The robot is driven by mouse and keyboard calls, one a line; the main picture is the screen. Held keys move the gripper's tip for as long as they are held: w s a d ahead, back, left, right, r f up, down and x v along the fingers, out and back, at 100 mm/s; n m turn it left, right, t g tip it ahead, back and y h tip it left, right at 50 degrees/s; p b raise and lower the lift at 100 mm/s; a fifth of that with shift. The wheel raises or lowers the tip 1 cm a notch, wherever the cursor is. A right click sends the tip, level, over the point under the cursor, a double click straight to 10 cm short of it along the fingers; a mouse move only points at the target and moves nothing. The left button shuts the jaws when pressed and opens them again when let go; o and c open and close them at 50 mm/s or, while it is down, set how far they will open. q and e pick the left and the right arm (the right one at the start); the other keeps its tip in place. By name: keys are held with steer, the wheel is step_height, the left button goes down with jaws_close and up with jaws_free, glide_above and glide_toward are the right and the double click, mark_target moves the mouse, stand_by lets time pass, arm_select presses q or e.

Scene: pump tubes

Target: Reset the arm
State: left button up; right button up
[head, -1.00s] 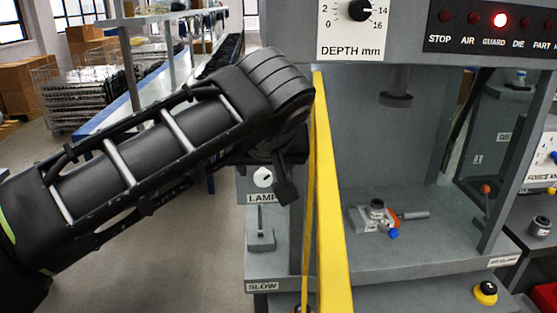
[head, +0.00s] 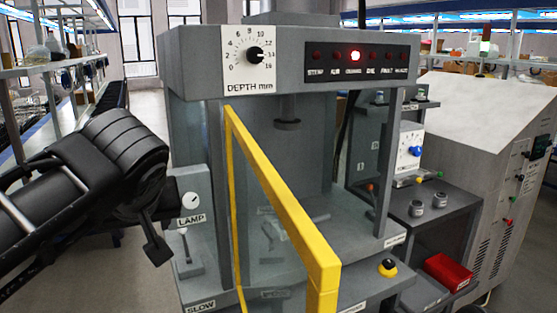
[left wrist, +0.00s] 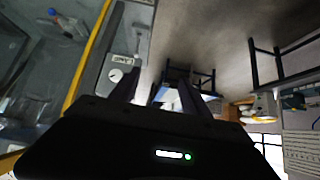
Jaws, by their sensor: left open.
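My left arm comes in from the left in the head view. Its dark gripper (head: 158,240) hangs beside the press, in front of the LAMP panel (head: 190,217), and holds nothing that I can see. In the left wrist view the two fingers (left wrist: 160,88) are apart with nothing between them. The grey press (head: 285,50) has a DEPTH mm dial (head: 254,54) and one lit red light above GUARD. Its yellow-framed clear guard (head: 285,205) slants across the front; the yellow bar also shows in the left wrist view (left wrist: 88,50). My right gripper is out of view.
A black-and-yellow button (head: 387,267) sits at the press's front right. A red bin (head: 447,270) and a side bench with two small grey parts (head: 416,208) stand to the right, beside a large grey cabinet (head: 480,130). Floor at lower left looks free.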

arm_select(q)
steer(key=w+d+f+m+g+h, duration=0.1)
steer(key=w+d+f+m+h, duration=0.15)
steer(key=f, duration=0.75)
steer(key=w+d+f+m+g+h, duration=0.1)
steer(key=w+d+f, duration=0.25)
steer(key=f, duration=0.65)
steer(key=s+d+f+g+h, duration=0.1)
steer(key=d+f+g, duration=0.1)
steer(key=f, duration=0.7)
steer(key=s+d+f+g+h, duration=0.1)
steer(key=d+f+h, duration=0.1)
steer(key=f, duration=0.7)
steer(key=s+d+f+g+h, duration=0.1)
steer(key=s+f, duration=0.3)
steer(key=f, duration=0.4)
steer(key=s+d+f+g+h, duration=0.1)
steer(key=s+d+f, duration=0.1)
steer(key=s+f, duration=0.45)
steer(key=s+a+f+n+g, duration=0.1)
steer(key=s+a+f+n, duration=0.1)
steer(key=s+f, duration=1.35)
steer(key=shift+m+t, duration=0.3)
steer(key=shift+m, duration=0.55)
steer(key=w+d+r, duration=0.2)
steer(key=d+r, duration=0.1)
steer(key=shift+w+d+r, duration=0.3)
steer(key=shift+w, duration=0.1)
